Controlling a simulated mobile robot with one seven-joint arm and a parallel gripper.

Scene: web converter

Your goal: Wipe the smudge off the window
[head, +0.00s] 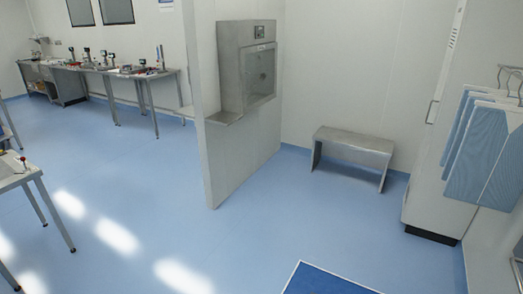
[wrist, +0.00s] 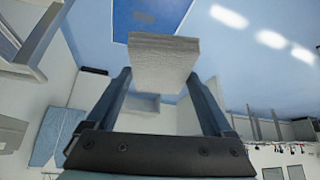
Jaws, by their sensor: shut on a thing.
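My gripper (wrist: 159,76) shows in the wrist view, shut on a pale grey-white block-like wiper (wrist: 164,50) with a textured face. The wiper sticks out past the fingertips, held clear of any surface. In the head view a steel wall hatch has a glazed door window (head: 261,72) facing right; a small mark shows near its middle, too small to tell whether it is a smudge. Two dark windows (head: 81,12) and (head: 117,10) are in the far back wall. My gripper is not in the head view.
The hatch is set in a partition wall (head: 205,90) with a steel shelf on its left side. A steel bench (head: 352,147) stands right of it. A tall cabinet (head: 437,140) and hanging blue garments (head: 487,145) are at the right. The blue floor (head: 270,230) before the hatch is clear.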

